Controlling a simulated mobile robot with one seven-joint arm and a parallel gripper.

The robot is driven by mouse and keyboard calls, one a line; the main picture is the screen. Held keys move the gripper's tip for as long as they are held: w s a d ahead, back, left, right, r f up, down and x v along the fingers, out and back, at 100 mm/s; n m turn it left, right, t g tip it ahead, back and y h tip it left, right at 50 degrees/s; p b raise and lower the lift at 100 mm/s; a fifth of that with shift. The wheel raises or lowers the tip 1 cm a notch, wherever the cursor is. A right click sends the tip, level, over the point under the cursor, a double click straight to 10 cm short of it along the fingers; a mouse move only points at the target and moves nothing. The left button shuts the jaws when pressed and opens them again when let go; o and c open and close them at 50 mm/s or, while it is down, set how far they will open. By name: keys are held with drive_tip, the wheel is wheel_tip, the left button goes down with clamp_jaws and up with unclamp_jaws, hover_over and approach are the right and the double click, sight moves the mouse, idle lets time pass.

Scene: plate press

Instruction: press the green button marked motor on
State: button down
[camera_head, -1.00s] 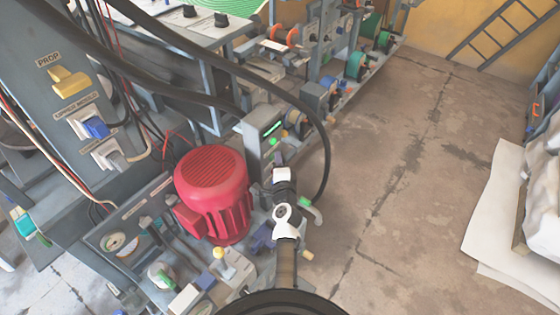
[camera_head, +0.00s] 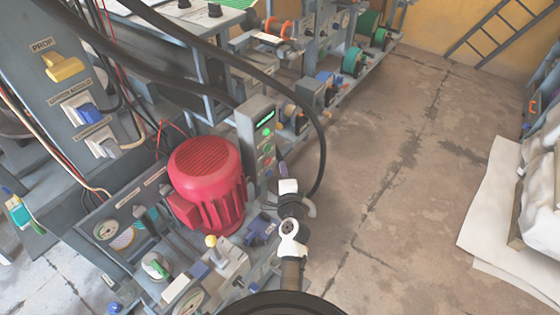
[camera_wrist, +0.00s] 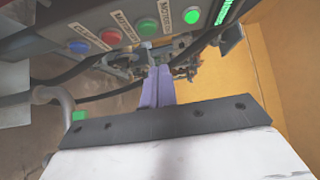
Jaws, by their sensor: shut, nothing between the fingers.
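The control box (camera_head: 245,135) stands behind the red motor in the head view, with a column of small coloured buttons. In the wrist view it shows along the top with a blue button (camera_wrist: 77,46), a red button (camera_wrist: 111,37), a green button (camera_wrist: 146,27) and another green button (camera_wrist: 191,16). Labels lie beside them, but their words are too blurred to read surely. My gripper (camera_wrist: 160,72) has purple fingers, shut and empty. The fingertips sit below the green buttons in the picture, apparently apart from them. In the head view my gripper (camera_head: 281,163) is just right of the box.
The red motor (camera_head: 207,180) stands left of my arm. A thick black hose (camera_head: 318,135) loops past the control box near my wrist. A green display (camera_wrist: 227,12) glows on the box. Open floor (camera_head: 375,190) lies to the right, with white sheets (camera_head: 490,205) beyond.

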drive_tip(key=shift+s+d+b, duration=0.2)
drive_tip(key=shift+s+d, duration=0.05)
drive_tip(key=shift+s, duration=0.85)
drive_tip(key=shift+s+d+b, duration=0.2)
drive_tip(key=shift+s+d, duration=0.05)
drive_tip(key=shift+s, duration=0.85)
drive_tip(key=shift+r, duration=0.1)
